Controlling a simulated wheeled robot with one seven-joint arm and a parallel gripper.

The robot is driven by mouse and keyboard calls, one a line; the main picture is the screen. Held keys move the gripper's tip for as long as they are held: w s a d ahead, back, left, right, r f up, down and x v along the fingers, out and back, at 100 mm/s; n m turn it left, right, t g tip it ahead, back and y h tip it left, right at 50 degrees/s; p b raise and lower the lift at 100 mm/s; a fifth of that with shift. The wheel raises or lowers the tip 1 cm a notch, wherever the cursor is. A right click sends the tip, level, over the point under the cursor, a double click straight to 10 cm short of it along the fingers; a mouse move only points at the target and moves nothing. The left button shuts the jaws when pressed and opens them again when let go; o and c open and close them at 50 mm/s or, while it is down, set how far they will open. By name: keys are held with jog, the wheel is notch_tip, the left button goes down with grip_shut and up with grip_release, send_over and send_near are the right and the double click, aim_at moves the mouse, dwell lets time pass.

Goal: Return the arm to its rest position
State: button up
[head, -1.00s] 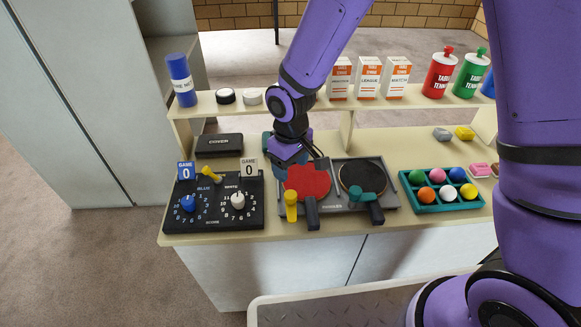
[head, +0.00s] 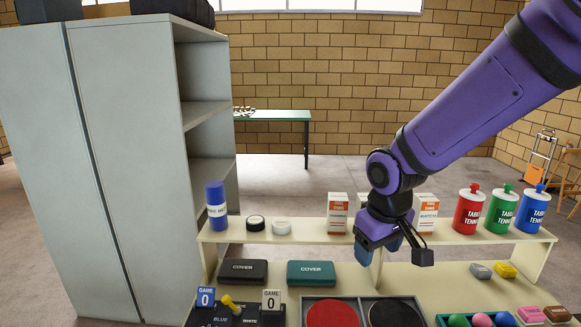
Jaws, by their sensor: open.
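My purple arm reaches in from the upper right of the head view. My gripper (head: 393,253) hangs in front of the raised shelf, above the counter, pointing down. Its jaws are open, with nothing seen between them. It hides part of the row of table tennis boxes; one box (head: 338,214) stands clear to its left and another (head: 427,215) shows at its right. Below it, a red paddle (head: 332,314) and a black paddle (head: 394,314) lie in the grey case, cut off by the bottom edge.
The raised shelf (head: 310,237) also bears a blue bottle (head: 217,206), two tape rolls, and red (head: 468,211), green (head: 500,211) and blue (head: 531,212) canisters. A black cover (head: 243,271) and green cover (head: 311,273) lie beneath. A grey cabinet (head: 130,150) stands left.

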jog(key=s+d+r+m+t, duration=0.1)
jog(key=s+d+r+m, duration=0.1)
jog(key=s+d+r, duration=0.5)
jog(key=s+d+r+m+t, duration=0.2)
jog(key=s+d+r, duration=0.4)
jog(key=s, duration=0.4)
jog(key=shift+s+d+r+m, duration=0.35)
jog(key=shift+r+m, duration=0.35)
jog(key=shift+r, duration=0.15)
